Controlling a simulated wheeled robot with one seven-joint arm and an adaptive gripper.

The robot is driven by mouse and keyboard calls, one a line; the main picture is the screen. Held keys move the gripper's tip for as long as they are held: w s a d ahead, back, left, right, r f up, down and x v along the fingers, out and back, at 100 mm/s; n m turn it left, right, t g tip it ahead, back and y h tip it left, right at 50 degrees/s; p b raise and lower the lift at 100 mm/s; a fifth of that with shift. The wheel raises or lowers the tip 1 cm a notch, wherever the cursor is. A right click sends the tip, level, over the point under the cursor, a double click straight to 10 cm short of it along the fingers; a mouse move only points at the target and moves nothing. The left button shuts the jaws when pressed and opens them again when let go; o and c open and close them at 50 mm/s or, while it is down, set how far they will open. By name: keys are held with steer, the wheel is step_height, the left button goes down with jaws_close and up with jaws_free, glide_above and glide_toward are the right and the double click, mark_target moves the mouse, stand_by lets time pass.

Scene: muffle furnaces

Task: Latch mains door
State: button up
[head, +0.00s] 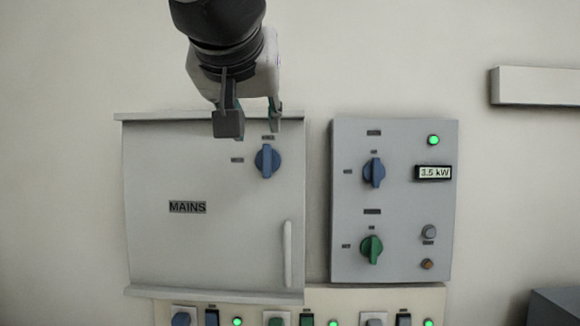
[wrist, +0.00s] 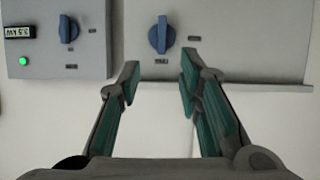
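The grey mains door (head: 215,240), marked MAINS, looks closed. A pale vertical handle (head: 287,254) is at its lower right. A blue rotary knob (head: 267,161) is near its upper right, its grip about vertical, with small unreadable labels above and to its left. My gripper (head: 251,118) is at the cabinet's top edge, up and a little left of the knob. In the wrist view, where the scene appears upside down, the same knob (wrist: 161,35) is beyond the gap between my two spread fingers (wrist: 159,72). The fingers are empty and apart from the knob.
A grey control panel (head: 400,200) is to the right, with a blue knob (head: 374,172), a green knob (head: 371,249) and a display (head: 433,172) reading 3.5 kW. A lower panel (head: 340,299) with lit green lamps runs below. The wall above is mostly bare.

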mark_target(266, 154)
steer(key=x, duration=1.3)
steer(key=shift+w+a+r, duration=0.15)
steer(key=shift+w+r, duration=0.05)
steer(key=shift+w, duration=0.3)
steer(key=shift+c, duration=0.4)
jaws_close()
